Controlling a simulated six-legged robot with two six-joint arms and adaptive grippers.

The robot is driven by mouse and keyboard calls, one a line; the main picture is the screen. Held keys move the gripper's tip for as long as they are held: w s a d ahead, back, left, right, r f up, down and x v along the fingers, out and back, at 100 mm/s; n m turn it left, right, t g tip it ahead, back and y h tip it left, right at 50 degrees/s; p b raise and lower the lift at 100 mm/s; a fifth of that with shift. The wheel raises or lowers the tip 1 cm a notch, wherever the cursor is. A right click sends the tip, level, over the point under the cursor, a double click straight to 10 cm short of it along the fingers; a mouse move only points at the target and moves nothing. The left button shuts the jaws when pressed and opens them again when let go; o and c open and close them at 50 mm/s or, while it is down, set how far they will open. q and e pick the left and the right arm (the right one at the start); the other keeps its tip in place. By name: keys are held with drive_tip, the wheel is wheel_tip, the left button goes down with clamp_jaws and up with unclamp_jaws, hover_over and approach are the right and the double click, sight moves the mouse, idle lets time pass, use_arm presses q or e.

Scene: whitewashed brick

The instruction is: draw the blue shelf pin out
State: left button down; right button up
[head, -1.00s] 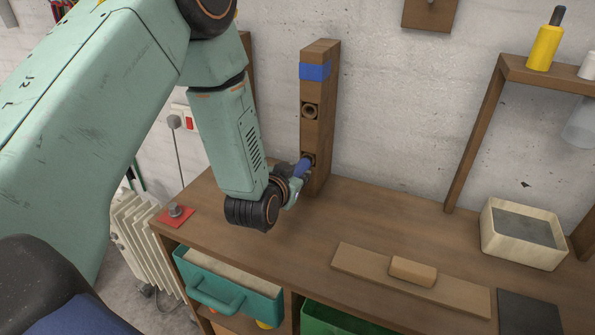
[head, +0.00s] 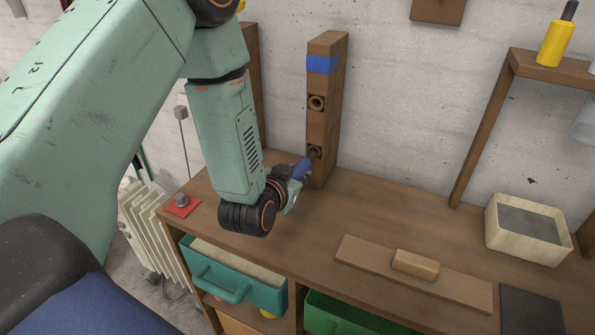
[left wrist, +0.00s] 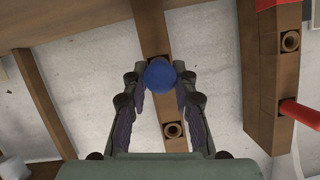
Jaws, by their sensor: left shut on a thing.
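The blue shelf pin (head: 303,167) is held at the lower socket (head: 314,152) of a wooden post marked with a blue band (head: 321,65). The socket's mouth shows beside the pin; I cannot tell whether the pin's tip is still inside. My left gripper (head: 297,177) is shut on the pin, just in front of the post. In the left wrist view the pin's round blue end (left wrist: 160,75) sits between the two fingers. The post's other socket (head: 316,103) is empty. My right gripper is not in view.
A second post with a red pin (left wrist: 301,113) shows in the left wrist view. On the bench are a board with a wooden block (head: 416,264), a pale tray (head: 526,230) and a red pad (head: 181,206). Below is an open teal drawer (head: 235,277).

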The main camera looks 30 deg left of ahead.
use_arm(q)
drive_tip(key=shift+s, duration=1.5)
drive_tip(key=shift+d+r+p, duration=0.1)
drive_tip(key=shift+p, duration=0.2)
wheel_tip(320, 180, up, 8)
drive_tip(key=p, duration=0.7)
idle(0.5)
